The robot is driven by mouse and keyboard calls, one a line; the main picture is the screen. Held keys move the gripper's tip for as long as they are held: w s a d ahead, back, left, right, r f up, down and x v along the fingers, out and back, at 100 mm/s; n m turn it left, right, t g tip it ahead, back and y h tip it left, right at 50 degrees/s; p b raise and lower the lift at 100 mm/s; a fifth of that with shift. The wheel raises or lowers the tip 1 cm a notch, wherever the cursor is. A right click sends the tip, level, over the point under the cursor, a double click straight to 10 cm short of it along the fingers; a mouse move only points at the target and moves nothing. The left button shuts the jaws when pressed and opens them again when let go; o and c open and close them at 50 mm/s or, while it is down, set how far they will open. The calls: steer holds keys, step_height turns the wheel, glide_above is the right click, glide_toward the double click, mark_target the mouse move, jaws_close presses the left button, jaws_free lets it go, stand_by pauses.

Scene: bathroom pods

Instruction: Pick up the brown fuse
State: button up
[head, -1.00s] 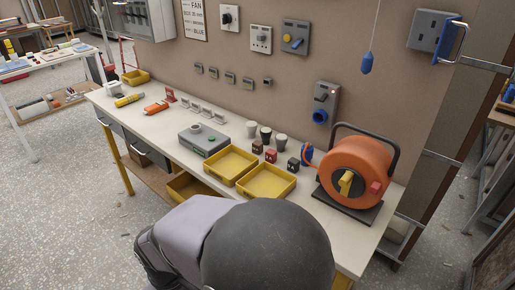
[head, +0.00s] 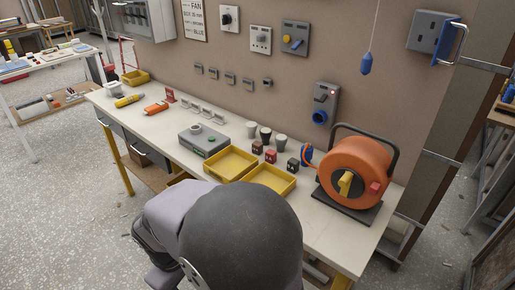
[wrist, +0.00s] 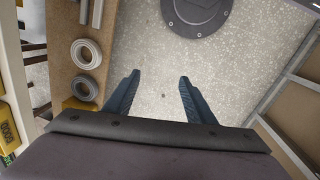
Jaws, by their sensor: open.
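I cannot make out a brown fuse with certainty. Several small dark and reddish blocks stand on the workbench (head: 330,232) behind the yellow trays in the head view, including a reddish one (head: 270,156) and a dark brownish one (head: 293,164). They are too small to tell apart as fuses. My gripper (wrist: 158,84) is open and empty in the wrist view, its two blue-grey fingers apart over speckled floor. In the head view my arm hides the front middle of the bench, and the fingers are out of sight.
Two yellow trays (head: 230,176) (head: 270,191) look empty. A grey device (head: 204,141) stands to their left and an orange cable reel (head: 352,168) to their right. In the wrist view a shelf with cable coils (wrist: 87,53) is left of my fingers; a round dark base (wrist: 200,14) lies ahead.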

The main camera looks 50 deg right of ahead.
steer(key=w+d+r+n+h, duration=0.3)
steer(key=w+d, duration=0.1)
steer(key=d, duration=0.5)
steer(key=w+d+r+n+h+p, duration=0.1)
steer(key=w+d+r+n+h, duration=0.2)
steer(key=d, duration=0.7)
steer(key=w+d+r+n+h, duration=0.2)
steer(key=w+d+r, duration=0.2)
steer(key=d, duration=0.6)
steer(key=shift+w+d+n+h, duration=0.15)
steer(key=shift+w+n+h, duration=0.25)
steer(key=shift+w, duration=0.45)
steer(key=w+d+n+h+b, duration=0.1)
steer(key=w+d+n, duration=0.1)
steer(key=w+d+n+h+b, duration=0.1)
steer(key=w+d+n, duration=0.1)
steer(key=d, duration=0.1)
steer(key=w+d+f+n+h+b, duration=0.1)
steer(key=w+d+n, duration=0.1)
steer(key=w+n, duration=0.1)
steer(key=shift+d+t, duration=0.2)
steer(key=shift+t, duration=0.2)
steer(key=shift+w+d+f+n, duration=0.1)
steer(key=shift+w+d+n, duration=0.1)
steer(key=shift+w+n, duration=0.35)
steer(key=p, duration=0.1)
glide_toward(255, 146)
steer(key=shift+x, duration=1.9)
steer(key=shift+d, duration=0.1)
